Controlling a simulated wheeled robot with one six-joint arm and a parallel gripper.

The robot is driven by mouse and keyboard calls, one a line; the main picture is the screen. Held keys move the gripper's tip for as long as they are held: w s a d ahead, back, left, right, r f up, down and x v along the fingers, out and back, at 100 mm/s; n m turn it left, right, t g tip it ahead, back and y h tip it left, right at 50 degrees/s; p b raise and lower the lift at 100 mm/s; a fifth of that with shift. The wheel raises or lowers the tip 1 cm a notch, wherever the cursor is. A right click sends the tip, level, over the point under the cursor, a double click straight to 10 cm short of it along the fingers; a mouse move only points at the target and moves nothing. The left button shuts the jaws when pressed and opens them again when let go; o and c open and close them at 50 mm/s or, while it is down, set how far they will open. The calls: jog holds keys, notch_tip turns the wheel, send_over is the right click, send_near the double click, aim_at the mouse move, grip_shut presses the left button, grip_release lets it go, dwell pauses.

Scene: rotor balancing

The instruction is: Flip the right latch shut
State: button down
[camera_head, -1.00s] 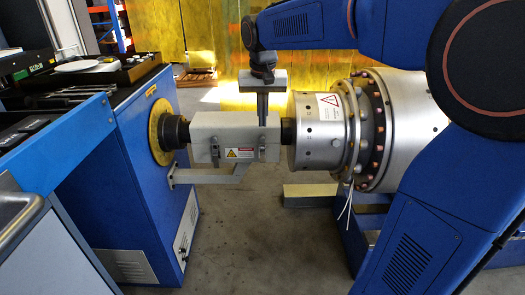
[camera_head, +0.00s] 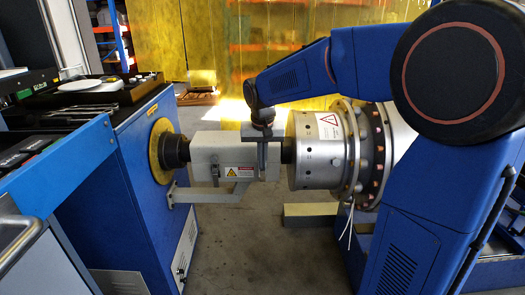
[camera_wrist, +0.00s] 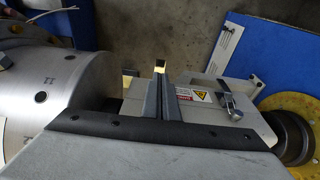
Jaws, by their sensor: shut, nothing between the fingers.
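The grey guard box (camera_head: 237,150) sits on the shaft between the blue machine and the silver rotor drum; it also shows in the wrist view (camera_wrist: 195,82). My gripper (camera_head: 262,166) is shut and empty, its fingers pointing down at the right end of the box front, where they cover the right latch. In the wrist view my gripper (camera_wrist: 160,72) is over the drum-side end of the box, and I cannot tell whether it touches. The left latch (camera_head: 215,174) is on the box front and shows clearly in the wrist view (camera_wrist: 230,105).
The silver rotor drum (camera_head: 318,150) is close to the right of my gripper. The blue machine with its yellow ring (camera_head: 160,153) stands left. A grey bracket (camera_head: 215,193) runs below the box. The floor in front of the box is clear.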

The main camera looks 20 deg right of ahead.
aim_at(263, 181)
jog(key=shift+w+d+f, duration=0.1)
jog(key=shift+w+f, duration=0.1)
jog(key=shift+f, duration=0.8)
jog(key=shift+w+d+f, duration=0.1)
jog(key=shift+w+f, duration=0.05)
jog(key=shift+f, duration=0.8)
jog(key=shift+a, duration=0.1)
jog(key=shift+s+a+f+t+h, duration=0.1)
jog(key=shift+s+f+t+h, duration=0.15)
jog(key=shift+f+t, duration=0.35)
jog(key=shift+s+f+t+h, duration=0.25)
jog(key=shift+f+t, duration=0.1)
jog(key=shift+t, duration=0.45)
jog(key=shift+s+f, duration=0.1)
jog(key=shift+f, duration=1.9)
jog(key=shift+r, duration=0.15)
jog(key=shift+r, duration=0.65)
